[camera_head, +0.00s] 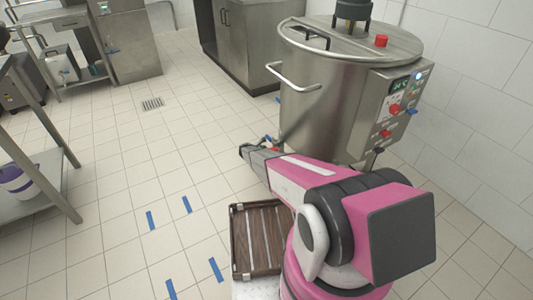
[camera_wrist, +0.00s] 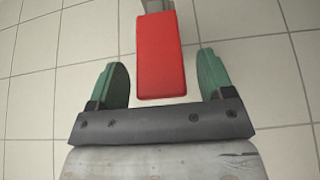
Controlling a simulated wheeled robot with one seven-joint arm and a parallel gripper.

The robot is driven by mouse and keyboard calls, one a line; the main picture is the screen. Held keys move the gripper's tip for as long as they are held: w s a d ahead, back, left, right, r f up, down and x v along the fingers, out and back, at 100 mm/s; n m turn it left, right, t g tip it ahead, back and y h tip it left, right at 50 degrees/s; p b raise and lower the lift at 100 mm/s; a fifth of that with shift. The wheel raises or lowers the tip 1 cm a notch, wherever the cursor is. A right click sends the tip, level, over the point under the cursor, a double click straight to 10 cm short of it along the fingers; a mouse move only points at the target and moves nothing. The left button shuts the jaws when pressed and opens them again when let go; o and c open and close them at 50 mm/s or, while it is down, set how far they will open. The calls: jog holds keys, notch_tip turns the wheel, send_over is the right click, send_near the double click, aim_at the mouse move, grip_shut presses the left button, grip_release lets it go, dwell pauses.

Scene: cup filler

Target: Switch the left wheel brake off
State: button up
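The left wheel brake shows in the wrist view as a flat red tab (camera_wrist: 158,45) on a grey metal stem at the top. My gripper (camera_wrist: 162,75) has its two green-lined fingers apart, one on each side of the tab. A gap shows between the tab and each finger, so neither finger appears to touch it. In the head view my gripper (camera_head: 244,150) is low at the left foot of the big steel kettle (camera_head: 315,110). A small red part (camera_head: 268,138) shows just beyond it. The wheel itself is hidden.
The kettle has a control panel (camera_head: 396,100) with red knobs on its right side. Blue tape strips (camera_head: 151,220) mark the tiles. A steel table (camera_head: 50,200) stands at left; the floor between is clear.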

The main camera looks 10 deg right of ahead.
jog(key=v, duration=1.1)
dwell(0.3)
jog(key=shift+f+t+h, duration=1)
jog(key=shift+f+h, duration=1.5)
jog(key=x, duration=1)
